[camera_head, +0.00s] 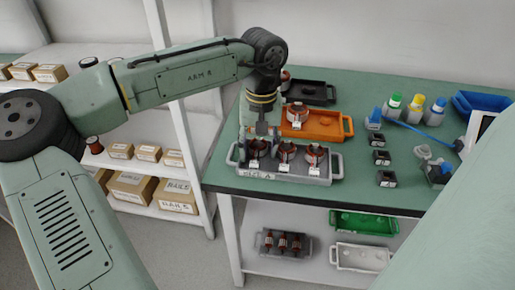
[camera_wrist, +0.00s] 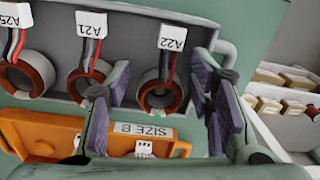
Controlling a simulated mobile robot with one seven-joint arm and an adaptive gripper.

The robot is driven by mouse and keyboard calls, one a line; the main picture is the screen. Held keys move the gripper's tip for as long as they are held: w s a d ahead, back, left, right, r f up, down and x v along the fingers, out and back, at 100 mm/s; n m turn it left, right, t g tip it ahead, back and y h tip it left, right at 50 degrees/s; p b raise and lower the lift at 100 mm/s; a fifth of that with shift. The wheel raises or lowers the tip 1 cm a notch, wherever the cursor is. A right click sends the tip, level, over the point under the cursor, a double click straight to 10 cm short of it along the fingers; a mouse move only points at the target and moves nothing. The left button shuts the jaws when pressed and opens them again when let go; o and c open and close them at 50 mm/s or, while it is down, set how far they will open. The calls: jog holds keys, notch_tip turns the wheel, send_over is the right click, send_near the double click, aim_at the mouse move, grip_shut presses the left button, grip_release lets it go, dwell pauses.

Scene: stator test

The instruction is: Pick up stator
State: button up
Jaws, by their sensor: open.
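A grey tray (camera_head: 310,180) on the green table holds three copper-and-dark ring stators with white tags: left (camera_head: 256,150), middle (camera_head: 286,152) and right (camera_head: 314,155). In the wrist view the stators are tagged A22 (camera_wrist: 159,97), A21 (camera_wrist: 84,86) and A25 (camera_wrist: 30,76). My gripper (camera_head: 258,132) is over the left end of the tray, by the left stator. In the wrist view my gripper (camera_wrist: 165,88) is open, with one purple-padded finger on each side of the A22 stator. I cannot tell whether the pads touch it.
An orange tray (camera_head: 342,127), marked SIZE B in the wrist view (camera_wrist: 105,126), stands behind with another stator (camera_head: 297,113). A black tray (camera_head: 318,92) is farther back. Small dark parts (camera_head: 381,158) and bottles (camera_head: 415,104) stand to the right. A lower shelf holds more trays.

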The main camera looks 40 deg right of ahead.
jog(key=shift+c, duration=0.4)
grip_shut()
